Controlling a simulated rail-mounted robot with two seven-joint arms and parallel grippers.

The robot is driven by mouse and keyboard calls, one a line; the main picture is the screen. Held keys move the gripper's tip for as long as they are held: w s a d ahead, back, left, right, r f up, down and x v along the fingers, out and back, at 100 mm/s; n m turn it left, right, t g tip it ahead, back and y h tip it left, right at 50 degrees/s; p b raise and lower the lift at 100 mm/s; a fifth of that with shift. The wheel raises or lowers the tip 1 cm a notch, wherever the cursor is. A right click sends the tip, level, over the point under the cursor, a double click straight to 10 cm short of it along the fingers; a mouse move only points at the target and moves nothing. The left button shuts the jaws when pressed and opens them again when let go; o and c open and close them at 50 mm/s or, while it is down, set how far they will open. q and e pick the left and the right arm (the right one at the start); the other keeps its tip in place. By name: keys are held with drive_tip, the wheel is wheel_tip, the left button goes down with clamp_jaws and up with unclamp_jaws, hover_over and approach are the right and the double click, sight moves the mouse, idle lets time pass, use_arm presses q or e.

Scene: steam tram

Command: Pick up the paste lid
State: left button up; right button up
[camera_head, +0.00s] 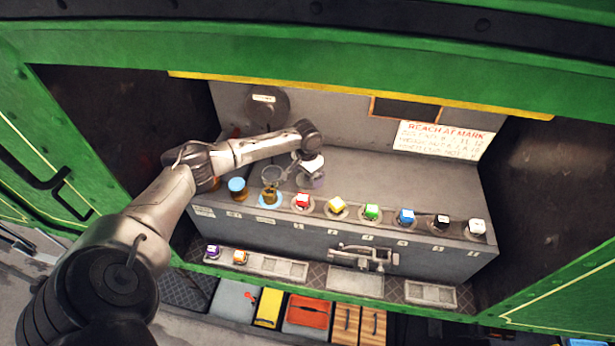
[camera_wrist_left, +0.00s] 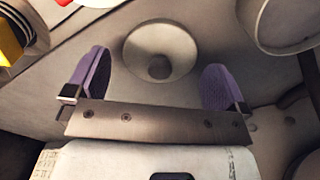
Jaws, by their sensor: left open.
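My left gripper (camera_head: 313,181) is over the left part of the grey bench. Its white hand and purple finger pads point down. In the left wrist view the gripper (camera_wrist_left: 156,78) is open, with nothing between its pads. A pale round, dished piece with a dark centre (camera_wrist_left: 158,66) lies just beyond the gap between the pads, apart from both. It may be the paste lid, but I cannot be sure. In the head view, the arm and hand hide part of the bench there. My right gripper is not in view.
A row of pots with coloured cubes, including red (camera_head: 302,200), yellow (camera_head: 337,204) and green (camera_head: 371,211), runs along the bench front. A blue-topped jar (camera_head: 237,188) and a brown jar (camera_head: 270,196) stand left of the gripper.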

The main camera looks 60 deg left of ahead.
use_arm(q)
drive_tip(key=shift+f, duration=0.65)
drive_tip(key=c, duration=0.8)
drive_tip(key=shift+o, duration=0.2)
